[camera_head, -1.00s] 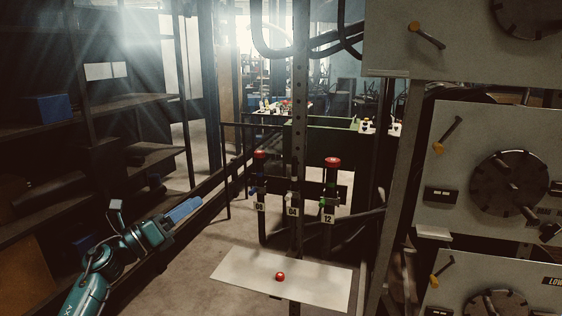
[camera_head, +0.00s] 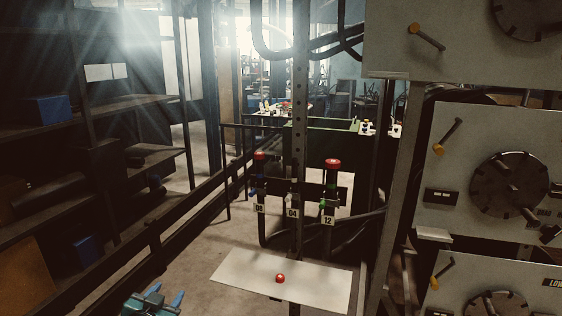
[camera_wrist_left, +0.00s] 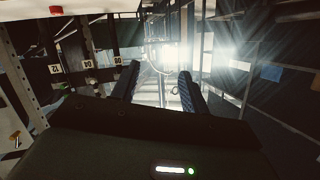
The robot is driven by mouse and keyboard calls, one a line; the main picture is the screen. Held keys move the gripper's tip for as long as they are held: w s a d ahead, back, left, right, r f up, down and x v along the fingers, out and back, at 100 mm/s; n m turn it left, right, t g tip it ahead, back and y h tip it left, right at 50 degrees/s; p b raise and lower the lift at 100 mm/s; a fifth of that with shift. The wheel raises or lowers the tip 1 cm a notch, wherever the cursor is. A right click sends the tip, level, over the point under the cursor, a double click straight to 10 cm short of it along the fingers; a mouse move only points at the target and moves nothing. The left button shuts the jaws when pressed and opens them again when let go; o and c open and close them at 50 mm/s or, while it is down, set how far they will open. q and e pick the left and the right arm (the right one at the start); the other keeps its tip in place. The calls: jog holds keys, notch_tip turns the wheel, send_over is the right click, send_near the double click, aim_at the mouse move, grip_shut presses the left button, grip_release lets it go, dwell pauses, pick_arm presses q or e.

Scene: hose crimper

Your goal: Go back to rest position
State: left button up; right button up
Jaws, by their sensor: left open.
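My left gripper (camera_head: 160,299) shows at the bottom edge of the head view, left of centre, with only its teal end and two blue fingertips in the picture. Its fingers are apart with nothing between them. In the left wrist view the two dark fingers (camera_wrist_left: 158,92) are spread and empty, with a bright background beyond. The gripper is in free air, left of and apart from the white plate (camera_head: 318,287). My right gripper is in neither view.
A red button (camera_head: 280,278) sits on the plate. Behind it stand red-topped hose fittings (camera_head: 332,163) with tags 08, 04 and 12. Panels with dials (camera_head: 509,184) and orange-tipped levers (camera_head: 438,149) fill the right. Dark shelves with a blue box (camera_head: 50,108) line the left.

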pick_arm(q)
jog(key=s+d+f+g+h, duration=0.1)
jog(key=s+d+f, duration=0.2)
jog(key=s, duration=0.6)
jog(key=s+d+f+g+h, duration=0.1)
jog(key=s+d+f, duration=0.3)
jog(key=s, duration=0.6)
jog(key=s+d+f+g, duration=0.2)
jog(key=s+d+f, duration=0.2)
jog(key=s, duration=0.6)
jog(key=shift+s+d+f+n+h, duration=0.15)
jog(key=shift+d+f+n+h, duration=0.2)
jog(key=shift+d, duration=0.6)
jog(key=shift+r, duration=0.1)
